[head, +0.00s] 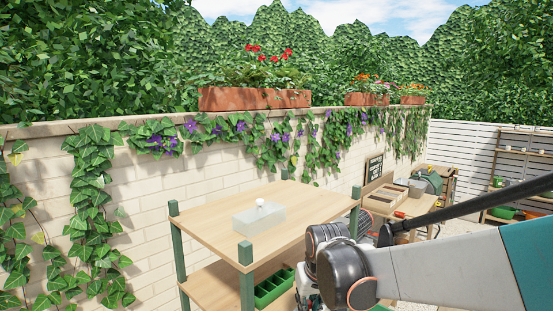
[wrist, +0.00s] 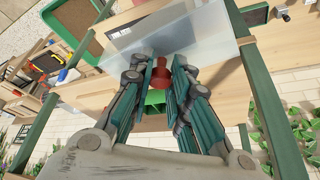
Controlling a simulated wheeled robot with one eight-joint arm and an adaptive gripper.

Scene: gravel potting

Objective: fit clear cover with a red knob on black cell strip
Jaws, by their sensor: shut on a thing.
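In the wrist view my gripper (wrist: 159,68) is shut on the red knob (wrist: 160,76) of a clear cover. The translucent body of the clear cover (wrist: 208,38) extends beyond the fingertips, and wooden surfaces show through it. In the head view my gripper and this cover are mostly hidden behind my arm. I cannot make out a black cell strip in either view. A different clear cover with a white knob (head: 259,208) sits on the wooden top shelf (head: 300,198).
A green cell tray (head: 272,288) sits on the lower shelf, under the top board. Green posts (head: 246,278) rise at the shelf corners; one stands close to my gripper in the wrist view (wrist: 262,95). A cluttered wooden bench (head: 385,199) stands behind my arm.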

